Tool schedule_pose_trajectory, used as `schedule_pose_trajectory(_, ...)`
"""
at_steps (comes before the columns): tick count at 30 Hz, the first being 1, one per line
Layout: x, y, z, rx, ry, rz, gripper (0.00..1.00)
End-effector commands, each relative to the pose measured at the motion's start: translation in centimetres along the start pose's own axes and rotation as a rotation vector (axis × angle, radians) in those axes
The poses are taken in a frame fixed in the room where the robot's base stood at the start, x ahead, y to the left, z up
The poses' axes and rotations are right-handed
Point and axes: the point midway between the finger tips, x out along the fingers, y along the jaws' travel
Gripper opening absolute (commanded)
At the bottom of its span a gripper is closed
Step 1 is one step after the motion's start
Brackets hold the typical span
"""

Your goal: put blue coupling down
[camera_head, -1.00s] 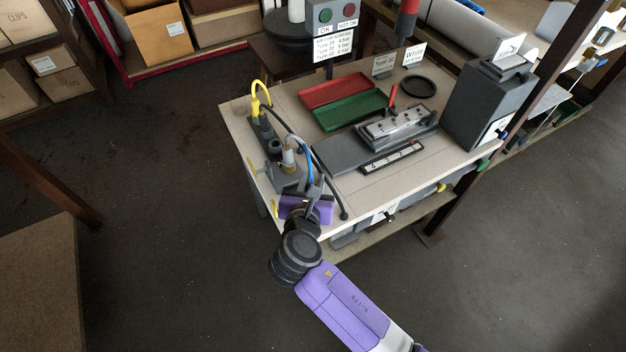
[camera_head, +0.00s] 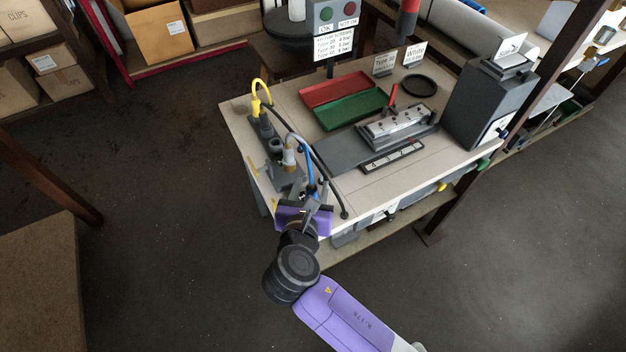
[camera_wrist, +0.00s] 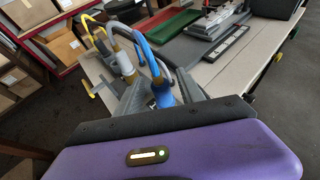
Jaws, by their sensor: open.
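The blue coupling (camera_wrist: 163,94) stands upright at the near left end of the bench, with its blue hose arching up and to the left in the wrist view. It also shows in the head view (camera_head: 311,189), close to my gripper. My gripper (camera_head: 318,196) is open, at the bench's near left corner. In the wrist view the fingers (camera_wrist: 160,98) lie on either side of the coupling, with the coupling between or just beyond them. I cannot tell whether they touch it. The coupling's lower end is hidden behind my gripper body.
The grey holder block (camera_head: 286,176) carries a white-ended coupling (camera_head: 289,158) and a yellow hose (camera_head: 256,92) further back. Red (camera_head: 334,89) and green (camera_head: 350,109) trays and a clamping fixture (camera_head: 397,124) stand further right.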

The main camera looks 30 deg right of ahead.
Motion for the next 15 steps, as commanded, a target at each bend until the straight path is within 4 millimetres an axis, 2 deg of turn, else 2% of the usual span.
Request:
schedule_pose_trajectory(1, -1.2, 0.1, 0.0, 0.000, -0.001, 0.004, 0.45)
schedule_pose_trajectory(6, -4.6, 0.1, 0.0, 0.000, -0.001, 0.005, 0.45)
schedule_pose_trajectory(10, -6.5, 0.1, -0.1, 0.000, 0.000, 0.003, 0.45)
schedule_pose_trajectory(15, -7.9, 0.1, 0.0, 0.000, 0.000, 0.002, 0.45)
